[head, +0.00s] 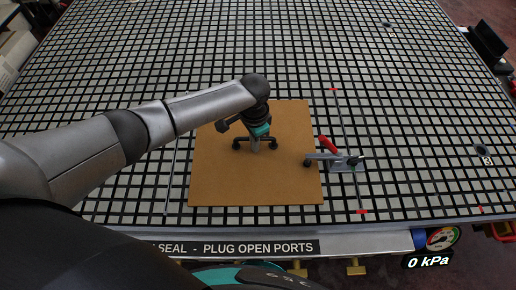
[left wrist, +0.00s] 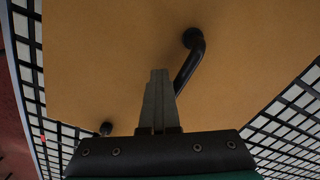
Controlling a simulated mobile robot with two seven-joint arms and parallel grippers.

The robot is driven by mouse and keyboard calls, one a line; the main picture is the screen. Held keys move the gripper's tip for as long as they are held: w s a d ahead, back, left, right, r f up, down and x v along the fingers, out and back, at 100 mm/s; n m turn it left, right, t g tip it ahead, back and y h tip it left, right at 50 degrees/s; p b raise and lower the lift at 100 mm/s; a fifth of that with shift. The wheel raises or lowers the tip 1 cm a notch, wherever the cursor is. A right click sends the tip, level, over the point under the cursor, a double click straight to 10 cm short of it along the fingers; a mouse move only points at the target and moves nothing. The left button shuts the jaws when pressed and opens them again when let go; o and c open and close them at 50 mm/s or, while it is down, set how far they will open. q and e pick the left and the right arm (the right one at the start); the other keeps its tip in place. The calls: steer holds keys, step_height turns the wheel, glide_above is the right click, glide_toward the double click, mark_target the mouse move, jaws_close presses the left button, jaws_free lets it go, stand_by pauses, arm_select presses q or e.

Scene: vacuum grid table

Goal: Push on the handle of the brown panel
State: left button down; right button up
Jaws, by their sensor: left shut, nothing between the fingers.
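The brown panel (head: 230,180) lies flat on the grid table near its front edge. A black bar handle (head: 271,146) stands on the panel; in the left wrist view the handle (left wrist: 190,62) runs diagonally behind my fingers. The right gripper is not in view.
A toggle clamp with a red lever (head: 328,145) sits at the panel's right edge, its arm reaching onto the panel. A gauge (head: 441,237) at the table's front right is marked 0 kPa. The grid table (head: 420,110) is mostly clear beyond.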

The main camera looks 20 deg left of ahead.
arm_select(q)
steer(key=shift+w+a+r+p, duration=0.2)
steer(key=shift+w+p, duration=0.2)
steer(key=shift+p, duration=0.35)
stand_by(1.3)
steer(key=shift+s+d+p, duration=0.2)
steer(key=shift+s+p, duration=0.25)
steer(key=shift+p, duration=0.25)
steer(key=shift+s+d+f+p, duration=0.1)
steer(key=shift+s+d+p, duration=0.15)
steer(key=shift+s+p, duration=0.4)
steer(key=shift+s+d+p, duration=0.2)
steer(key=shift+s+p, duration=0.35)
steer(key=shift+s, duration=0.2)
step_height(320, 180, up, 8)
steer(key=p, duration=0.7)
steer(key=shift+f, duration=0.1)
